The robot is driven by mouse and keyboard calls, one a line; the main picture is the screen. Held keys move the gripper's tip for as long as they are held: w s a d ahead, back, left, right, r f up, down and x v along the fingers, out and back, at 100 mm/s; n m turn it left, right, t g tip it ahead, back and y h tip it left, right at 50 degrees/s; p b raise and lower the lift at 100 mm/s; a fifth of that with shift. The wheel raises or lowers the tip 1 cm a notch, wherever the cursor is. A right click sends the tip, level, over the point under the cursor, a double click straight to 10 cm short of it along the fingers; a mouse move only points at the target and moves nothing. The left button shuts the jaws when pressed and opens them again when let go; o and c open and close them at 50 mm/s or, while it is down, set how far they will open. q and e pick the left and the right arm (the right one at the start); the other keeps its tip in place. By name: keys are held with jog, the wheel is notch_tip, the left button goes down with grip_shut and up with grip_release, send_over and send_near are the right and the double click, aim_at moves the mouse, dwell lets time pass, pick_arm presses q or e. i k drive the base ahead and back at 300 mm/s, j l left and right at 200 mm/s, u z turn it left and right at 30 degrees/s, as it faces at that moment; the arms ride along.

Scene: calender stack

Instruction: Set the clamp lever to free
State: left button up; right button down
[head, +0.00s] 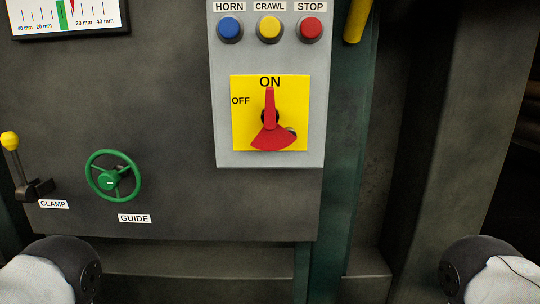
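The clamp lever (12,158) is at the far left of the head view. It is a dark lever with a yellow knob (10,140), standing nearly upright with its top leaning slightly left, on a dark pivot block. A white label reading CLAMP (53,204) is just below it. No free mark shows near it. Parts of my two arms show at the bottom left and bottom right corners, both well away from the lever. Neither gripper's fingers are in view.
A green GUIDE handwheel (113,176) is right of the lever. A grey control panel (220,130) holds the HORN (230,28), CRAWL (269,28) and STOP (310,28) buttons and a red rotary switch (270,125) pointing to ON. A gauge (92,20) is at the top left.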

aim_at(9, 140)
jog(key=u, duration=1.45)
